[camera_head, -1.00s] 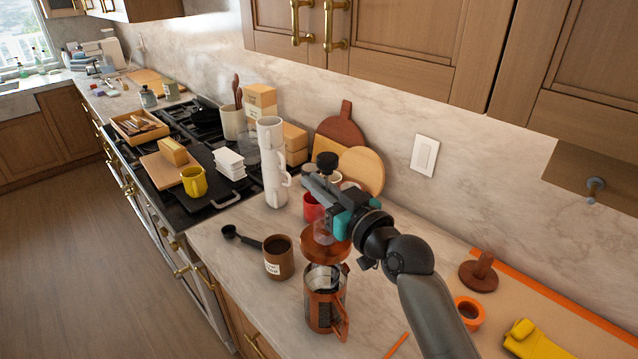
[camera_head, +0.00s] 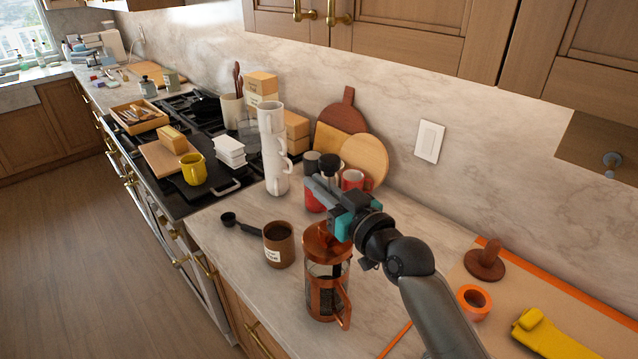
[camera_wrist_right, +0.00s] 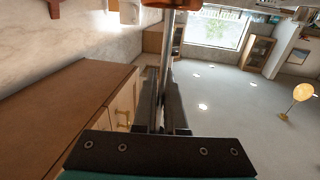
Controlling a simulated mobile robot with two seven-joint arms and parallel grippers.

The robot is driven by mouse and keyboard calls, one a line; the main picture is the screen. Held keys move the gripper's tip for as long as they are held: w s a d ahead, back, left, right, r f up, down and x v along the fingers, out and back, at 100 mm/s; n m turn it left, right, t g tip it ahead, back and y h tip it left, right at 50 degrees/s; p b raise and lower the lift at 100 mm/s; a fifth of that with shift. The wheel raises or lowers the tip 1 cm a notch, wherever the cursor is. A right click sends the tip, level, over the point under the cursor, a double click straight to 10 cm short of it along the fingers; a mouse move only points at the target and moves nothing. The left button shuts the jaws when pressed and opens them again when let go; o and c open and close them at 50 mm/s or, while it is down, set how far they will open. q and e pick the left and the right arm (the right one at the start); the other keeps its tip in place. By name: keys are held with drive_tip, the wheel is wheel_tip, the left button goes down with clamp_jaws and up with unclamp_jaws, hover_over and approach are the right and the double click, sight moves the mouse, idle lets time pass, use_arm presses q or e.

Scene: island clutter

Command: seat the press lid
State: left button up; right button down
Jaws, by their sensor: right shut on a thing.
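The press lid (camera_head: 325,246) is a copper disc with a black knob (camera_head: 329,162) above it. My right gripper (camera_head: 322,188) is shut on the lid's stem, just below the knob. The lid is over the mouth of the French press (camera_head: 327,296), a glass beaker in a copper frame with a handle at right front. It appears level with the rim; whether it touches all round I cannot tell. In the right wrist view the gripper fingers (camera_wrist_right: 161,100) surround a thin metal rod, with a copper part at the top edge. My left gripper is not in view.
A brown labelled mug (camera_head: 279,246) and black scoop (camera_head: 240,224) are left of the press. Stacked white cups (camera_head: 274,150) and red mugs (camera_head: 353,180) stand behind.

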drive_tip(key=shift+f, duration=0.3)
idle(0.5)
idle(0.8)
drive_tip(key=shift+f+b, duration=1.35)
drive_tip(key=shift+f, duration=0.35)
idle(0.8)
drive_tip(key=c, duration=0.9)
unclamp_jaws()
drive_tip(key=shift+s+d, duration=0.1)
drive_tip(key=shift+p+v, duration=1)
drive_tip(key=shift+v, duration=1.3)
drive_tip(key=p+v, duration=0.2)
drive_tip(key=v, duration=0.5)
